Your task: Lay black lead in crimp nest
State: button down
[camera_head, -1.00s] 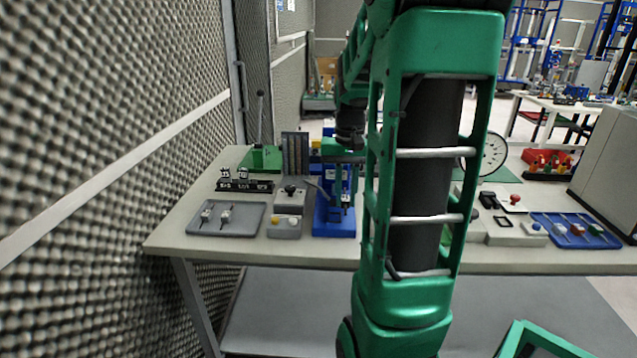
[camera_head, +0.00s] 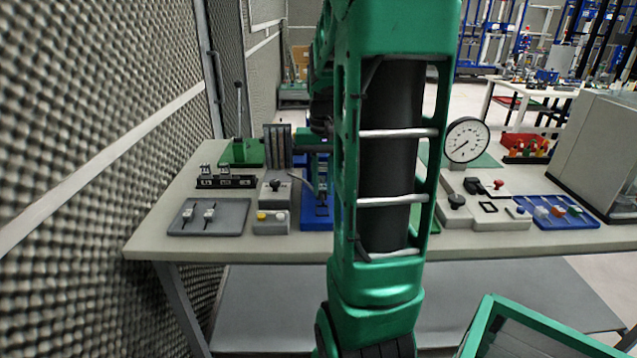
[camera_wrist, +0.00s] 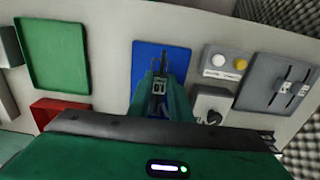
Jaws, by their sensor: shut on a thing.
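My gripper (camera_wrist: 160,98) is shut on a small lead with a pale tag, taken as the black lead (camera_wrist: 159,83); its colour is hard to tell. In the wrist view the lead's dark ends point away over the blue base (camera_wrist: 140,62) of a bench fixture. In the head view the gripper (camera_head: 322,196) is low in front of this blue fixture (camera_head: 310,218), partly hidden by my arm. I cannot make out the crimp nest itself, or whether the lead touches it.
Left of the fixture are a grey control box (camera_head: 272,222) with yellow and white buttons, a grey tray (camera_head: 234,229) with two tagged leads, and a labelled black rack (camera_head: 228,182). A dial gauge (camera_head: 466,140) and a blue tray (camera_head: 590,222) stand right. A foam wall (camera_head: 90,130) is at left.

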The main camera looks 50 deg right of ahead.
jog(key=shift+f, duration=1.95)
jog(key=shift+s+f, duration=0.1)
jog(key=shift+f, duration=0.45)
jog(key=c, duration=1.5)
grip_release()
jog(key=shift+c, duration=0.2)
jog(key=shift+r, duration=0.15)
notch_tip(320, 180, up, 11)
jog(key=shift+f, duration=0.2)
